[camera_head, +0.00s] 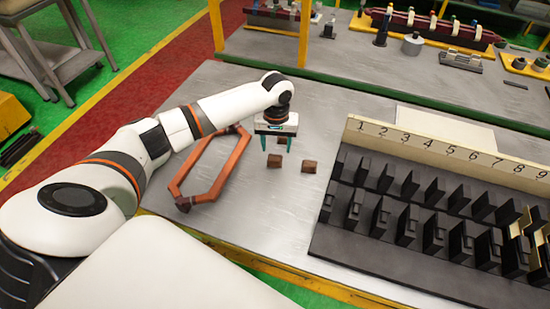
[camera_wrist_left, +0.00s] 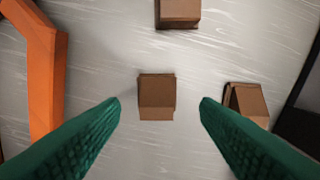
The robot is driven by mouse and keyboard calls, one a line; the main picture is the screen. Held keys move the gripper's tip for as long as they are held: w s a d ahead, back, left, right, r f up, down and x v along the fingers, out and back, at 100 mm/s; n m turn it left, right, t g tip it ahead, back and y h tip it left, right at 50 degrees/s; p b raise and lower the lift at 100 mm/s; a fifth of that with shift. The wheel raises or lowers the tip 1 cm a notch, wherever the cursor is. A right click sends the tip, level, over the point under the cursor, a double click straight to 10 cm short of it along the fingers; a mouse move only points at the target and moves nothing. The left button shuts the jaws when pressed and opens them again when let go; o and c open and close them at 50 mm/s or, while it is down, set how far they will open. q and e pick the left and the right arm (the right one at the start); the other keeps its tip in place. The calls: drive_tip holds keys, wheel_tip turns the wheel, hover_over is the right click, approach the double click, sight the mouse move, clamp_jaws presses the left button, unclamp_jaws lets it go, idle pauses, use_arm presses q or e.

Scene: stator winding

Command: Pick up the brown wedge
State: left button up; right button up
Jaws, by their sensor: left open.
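Several small brown wedges lie on the grey metal table (camera_head: 240,215). One brown wedge (camera_wrist_left: 157,97) is centred in the left wrist view, between and beyond the green fingertips. A second wedge (camera_wrist_left: 178,13) is at the top of that view, and a third wedge (camera_wrist_left: 246,103) is at the right, partly behind a finger. In the head view, two wedges show at the near side (camera_head: 274,161) and to the right (camera_head: 309,166). My left gripper (camera_head: 276,148) is open and empty above the wedges, pointing down. My right gripper is not in view.
An orange hexagonal coil frame (camera_head: 236,160) lies left of the wedges, close to the gripper. A black slotted rack (camera_head: 390,262) with a numbered strip (camera_head: 440,149) stands to the right. A pale flat board (camera_head: 445,128) lies behind it.

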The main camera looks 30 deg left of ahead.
sight(275, 157)
use_arm(q)
drive_tip(key=f, duration=0.3)
drive_tip(key=shift+s+f+p, duration=0.3)
drive_tip(key=shift+s+p, duration=0.05)
drive_tip(key=shift+p, duration=0.05)
drive_tip(key=shift+f, duration=0.3)
drive_tip(key=shift+c, duration=0.6)
drive_tip(key=c, duration=1)
drive_tip(key=shift+o, duration=0.2)
drive_tip(key=shift+w+r, duration=0.1)
